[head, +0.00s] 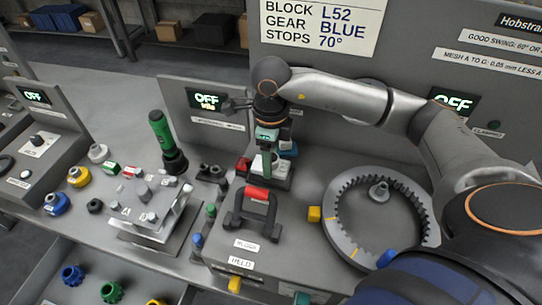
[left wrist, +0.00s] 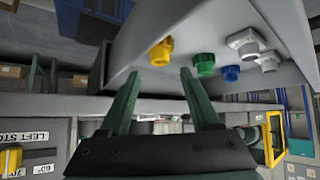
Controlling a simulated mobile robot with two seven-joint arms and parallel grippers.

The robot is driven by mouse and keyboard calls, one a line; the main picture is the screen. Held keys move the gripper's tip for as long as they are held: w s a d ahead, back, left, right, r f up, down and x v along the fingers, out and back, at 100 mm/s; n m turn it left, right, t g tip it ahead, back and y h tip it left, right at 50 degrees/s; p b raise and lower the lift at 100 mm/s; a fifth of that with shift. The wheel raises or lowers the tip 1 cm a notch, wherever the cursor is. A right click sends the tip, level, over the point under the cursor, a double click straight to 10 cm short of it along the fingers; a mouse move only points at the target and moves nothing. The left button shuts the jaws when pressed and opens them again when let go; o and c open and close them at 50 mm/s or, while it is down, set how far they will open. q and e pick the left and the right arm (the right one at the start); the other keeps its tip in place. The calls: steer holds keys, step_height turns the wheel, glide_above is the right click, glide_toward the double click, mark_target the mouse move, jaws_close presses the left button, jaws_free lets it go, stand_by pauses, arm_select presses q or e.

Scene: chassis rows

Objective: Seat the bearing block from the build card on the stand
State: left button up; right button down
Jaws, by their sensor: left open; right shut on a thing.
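The build card (head: 322,22) at the top of the head view reads block L52, gear blue, stops 70°. My right gripper (head: 267,160) points down behind the black arch-shaped piece and is shut on a pale grey block (head: 278,181). The gripper covers much of this block; I cannot read a mark on it or tell whether it touches the surface below. My left gripper (left wrist: 160,76) shows in the left wrist view with its green fingers apart and nothing between them. I cannot make it out in the head view.
A black arch with a red top (head: 257,194) stands before the right gripper. A toothed ring (head: 339,221) lies to its right. A green-handled tool (head: 164,138) stands left. Coloured pieces, including a yellow one (left wrist: 161,52), lie beyond the left fingers. An open drawer holds gears (head: 111,292).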

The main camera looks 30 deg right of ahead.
arm_select(q)
steer(key=shift+w+f+b, duration=0.1)
steer(key=shift+f+b, duration=0.45)
steer(key=shift+b, duration=0.05)
arm_select(e)
steer(key=shift+f, duration=0.4)
arm_select(q)
steer(key=shift+w+d+f+b, duration=0.15)
steer(key=shift+w+f+b, duration=0.05)
steer(key=shift+b, duration=0.4)
arm_select(e)
steer(key=shift+f, duration=0.6)
arm_select(q)
steer(key=shift+w+d+f+t+b, duration=0.1)
steer(key=shift+w+d+t+b, duration=0.05)
steer(key=shift+t+b, duration=0.2)
arm_select(e)
steer(key=shift+f, duration=0.35)
steer(key=c, duration=0.5)
jaws_free()
steer(key=shift+r, duration=0.1)
steer(key=o, duration=0.4)
steer(key=shift+s+f, duration=0.15)
steer(key=shift+f, duration=0.05)
steer(key=shift+r, duration=0.1)
